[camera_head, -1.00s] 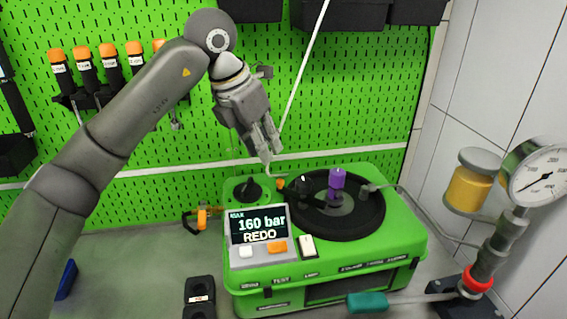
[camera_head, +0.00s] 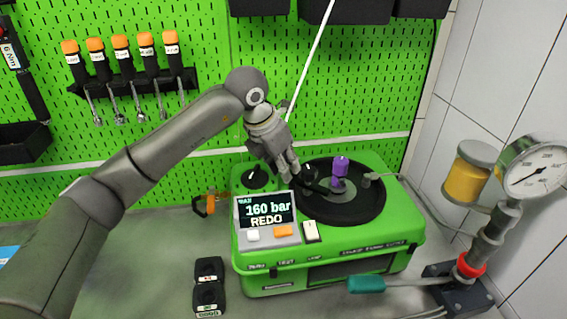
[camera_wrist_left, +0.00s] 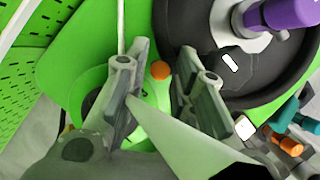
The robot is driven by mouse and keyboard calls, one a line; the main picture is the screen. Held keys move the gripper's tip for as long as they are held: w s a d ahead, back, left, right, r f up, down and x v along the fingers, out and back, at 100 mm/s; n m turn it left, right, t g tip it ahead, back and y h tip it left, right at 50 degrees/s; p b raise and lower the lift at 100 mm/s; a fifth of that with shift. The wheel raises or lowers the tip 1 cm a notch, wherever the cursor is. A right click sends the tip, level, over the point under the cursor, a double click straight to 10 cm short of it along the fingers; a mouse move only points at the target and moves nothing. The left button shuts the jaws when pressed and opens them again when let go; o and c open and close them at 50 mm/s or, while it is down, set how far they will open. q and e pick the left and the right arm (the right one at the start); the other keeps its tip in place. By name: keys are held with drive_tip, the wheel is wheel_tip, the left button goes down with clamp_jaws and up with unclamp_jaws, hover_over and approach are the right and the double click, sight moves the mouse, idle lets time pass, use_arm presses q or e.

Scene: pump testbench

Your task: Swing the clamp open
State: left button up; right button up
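The clamp appears to be the black piece with a white mark (camera_wrist_left: 232,62) at the edge of the round black plate (camera_wrist_left: 285,85). An orange ball knob (camera_wrist_left: 160,70) shows beside it in the left wrist view. In the head view the black piece (camera_head: 312,174) is partly hidden by my left gripper (camera_head: 288,178), and the knob is hidden. My left gripper (camera_wrist_left: 163,88) is open, pointing down, with the knob seen in the gap between its fingers. Contact cannot be told. A purple part (camera_head: 340,166) stands at the plate's middle. My right gripper is not in view.
The green testbench (camera_head: 405,235) carries a display panel (camera_head: 266,212) reading "160 bar REDO" and a black dial (camera_head: 252,176). A pressure gauge (camera_head: 535,170) and teal-handled lever (camera_head: 366,285) stand at right. A green pegboard (camera_head: 330,100) rises behind.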

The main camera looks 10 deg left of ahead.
use_arm(q)
clamp_jaws()
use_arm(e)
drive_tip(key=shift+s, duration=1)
use_arm(q)
drive_tip(key=shift+w, duration=0.15)
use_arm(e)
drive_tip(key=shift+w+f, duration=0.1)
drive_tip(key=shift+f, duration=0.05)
use_arm(q)
drive_tip(key=shift+w+m+b, duration=0.2)
drive_tip(key=shift+m+b, duration=0.1)
drive_tip(key=shift+m, duration=0.2)
drive_tip(key=shift+w+d+m+g+h, duration=0.25)
drive_tip(key=shift+w+m+g+h, duration=0.25)
drive_tip(key=shift+m, duration=0.6)
drive_tip(key=shift+w+d+m+g, duration=0.35)
drive_tip(key=shift+w+m, duration=0.15)
drive_tip(key=shift+m, duration=0.6)
drive_tip(key=shift+w+d+r+m+g+h, duration=0.1)
drive_tip(key=shift+w+d+m+g+h, duration=0.1)
drive_tip(key=shift+m, duration=0.35)
drive_tip(key=shift+w+d+m+g+h, duration=0.15)
drive_tip(key=shift+w+d+m+h, duration=0.05)
drive_tip(key=shift+m, duration=0.35)
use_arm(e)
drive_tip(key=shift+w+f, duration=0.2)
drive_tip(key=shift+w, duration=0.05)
